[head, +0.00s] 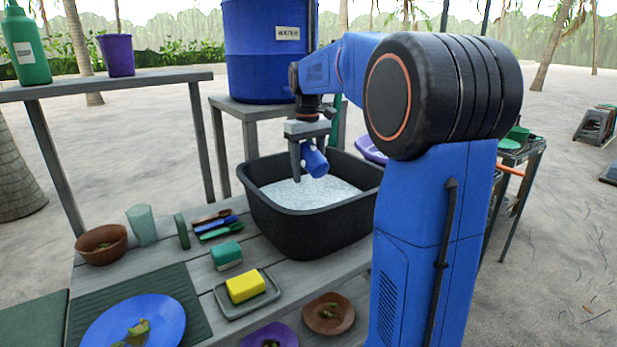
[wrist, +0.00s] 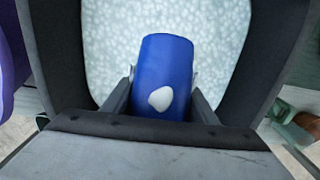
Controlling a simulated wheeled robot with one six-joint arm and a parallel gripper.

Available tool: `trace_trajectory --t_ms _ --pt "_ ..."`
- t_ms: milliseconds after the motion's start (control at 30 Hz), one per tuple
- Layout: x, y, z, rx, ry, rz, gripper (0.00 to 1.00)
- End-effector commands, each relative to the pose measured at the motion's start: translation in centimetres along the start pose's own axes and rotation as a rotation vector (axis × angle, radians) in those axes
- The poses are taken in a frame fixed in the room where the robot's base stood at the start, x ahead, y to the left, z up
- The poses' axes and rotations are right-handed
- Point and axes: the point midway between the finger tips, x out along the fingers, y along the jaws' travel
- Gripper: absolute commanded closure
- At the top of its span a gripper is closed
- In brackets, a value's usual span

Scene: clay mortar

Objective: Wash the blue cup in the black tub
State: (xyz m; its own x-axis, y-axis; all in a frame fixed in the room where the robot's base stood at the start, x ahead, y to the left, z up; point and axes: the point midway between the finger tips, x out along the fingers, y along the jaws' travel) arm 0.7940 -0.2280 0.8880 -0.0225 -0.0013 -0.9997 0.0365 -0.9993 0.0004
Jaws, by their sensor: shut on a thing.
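The blue cup (head: 315,161) is tilted in my gripper (head: 312,160), which is shut on it. It hangs over the black tub (head: 310,223), which holds pale, foamy-looking water (head: 300,194). In the wrist view the blue cup (wrist: 163,75) lies between the fingers of my gripper (wrist: 163,100), with a white blob on its side. The tub wall (wrist: 62,60) surrounds it there, with the water (wrist: 215,40) behind. I cannot tell whether the cup touches the water.
A yellow sponge (head: 246,287) on a grey tray (head: 262,305), a green-and-white sponge (head: 226,254), several coloured utensils (head: 214,223), a brown bowl (head: 101,245) and a blue plate (head: 150,325) crowd the table left of the tub. A large blue barrel (head: 262,60) stands behind.

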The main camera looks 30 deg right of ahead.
Motion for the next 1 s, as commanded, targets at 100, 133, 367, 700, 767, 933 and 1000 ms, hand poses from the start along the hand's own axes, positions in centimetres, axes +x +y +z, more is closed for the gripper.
trace_trajectory --t_ms 100,133,367,700,767,933,1000 --pt "-1.0 0.0 0.0 0.0 0.001 0.0 0.7" --pt "-1.3 0.0 0.0 0.0 0.001 0.0 0.7" --pt "-3.1 0.0 0.1 0.0 0.001 0.0 0.7" --pt "-5.4 0.0 0.1 0.0 0.0 0.0 0.7" --pt "-5.5 0.0 0.1 0.0 0.0 0.0 0.7" --pt "-5.5 0.0 0.1 0.0 0.0 0.0 0.7" --pt "-5.5 0.0 0.1 0.0 0.0 0.0 0.7"
